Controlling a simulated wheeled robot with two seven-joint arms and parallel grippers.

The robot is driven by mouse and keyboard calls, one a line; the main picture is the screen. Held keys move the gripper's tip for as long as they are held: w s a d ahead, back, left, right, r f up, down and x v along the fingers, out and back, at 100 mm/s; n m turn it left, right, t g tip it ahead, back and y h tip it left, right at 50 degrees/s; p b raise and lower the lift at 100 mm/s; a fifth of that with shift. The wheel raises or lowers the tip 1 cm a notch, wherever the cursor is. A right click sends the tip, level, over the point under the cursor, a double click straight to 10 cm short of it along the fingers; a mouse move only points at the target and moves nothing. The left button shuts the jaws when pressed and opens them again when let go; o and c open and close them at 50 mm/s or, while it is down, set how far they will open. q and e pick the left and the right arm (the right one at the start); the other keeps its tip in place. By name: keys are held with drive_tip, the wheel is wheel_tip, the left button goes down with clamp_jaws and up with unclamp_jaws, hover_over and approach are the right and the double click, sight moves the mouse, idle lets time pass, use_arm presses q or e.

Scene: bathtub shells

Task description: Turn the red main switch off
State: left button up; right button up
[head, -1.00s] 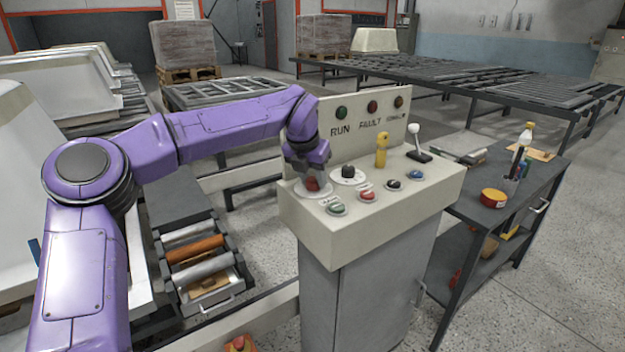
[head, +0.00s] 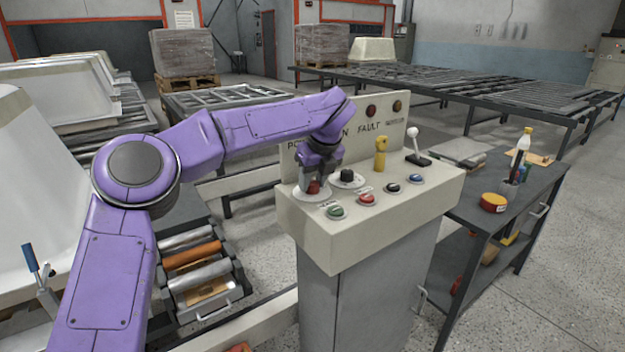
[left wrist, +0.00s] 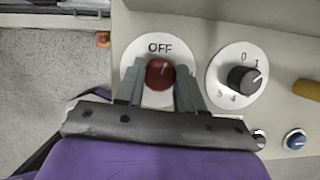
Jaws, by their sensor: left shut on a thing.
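The red main switch (left wrist: 159,73) is a round red knob on a white disc marked OFF (left wrist: 160,48). My left gripper (left wrist: 159,80) has one grey finger on each side of the knob and is shut on it. A pale mark on the knob points up and to the right in the left wrist view, not straight at the OFF label. In the head view the red switch (head: 313,187) sits at the left end of the cream control panel (head: 405,207), partly hidden under my left gripper (head: 314,182). My right gripper is not in view.
A black numbered selector (head: 347,176) stands just right of the red switch. Green (head: 336,212), red (head: 367,199), black and blue buttons line the panel. A yellow handle (head: 380,153) and a white-knobbed lever (head: 413,140) rise behind. A dark workbench (head: 530,195) stands to the right.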

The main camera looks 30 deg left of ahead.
use_arm(q)
drive_tip(key=shift+w+n+g+y, duration=0.1)
drive_tip(key=shift+n+g+y, duration=0.3)
drive_tip(key=shift+n, duration=1.3)
drive_tip(key=shift+g, duration=0.3)
drive_tip(key=o, duration=1)
drive_tip(key=shift+o, duration=0.2)
drive_tip(key=shift+d, duration=0.1)
drive_tip(key=p+v, duration=0.2)
drive_tip(key=v, duration=0.8)
drive_tip(key=shift+r, duration=0.3)
